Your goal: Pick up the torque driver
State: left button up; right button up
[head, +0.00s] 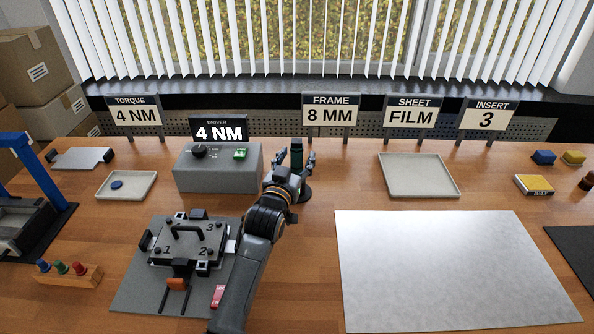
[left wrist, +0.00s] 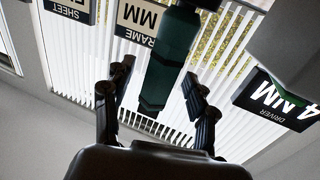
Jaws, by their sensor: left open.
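The torque driver (head: 297,147), with a dark green handle, stands upright on a dark round base (head: 305,195) right of the grey driver box (head: 217,172). My left gripper (head: 296,162) is open, with one finger on each side of the driver. In the left wrist view, the green driver (left wrist: 168,62) lies between the spread fingers of my left gripper (left wrist: 158,92), and a gap shows beside it. The driver's lower part is hidden behind my gripper in the head view. My right gripper is not in view.
The driver box's display (head: 218,131) reads 4 NM. A clamping fixture (head: 190,242) with a black handle sits in front, left of my arm. A tray with a blue disc (head: 117,184), an empty tray (head: 420,176) and a large pale sheet (head: 450,270) lie on the wooden table.

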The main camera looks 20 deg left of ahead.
pick_arm(q)
jog(key=shift+w, duration=0.4)
jog(key=shift+r, duration=0.1)
grip_shut()
jog(key=shift+r, duration=0.15)
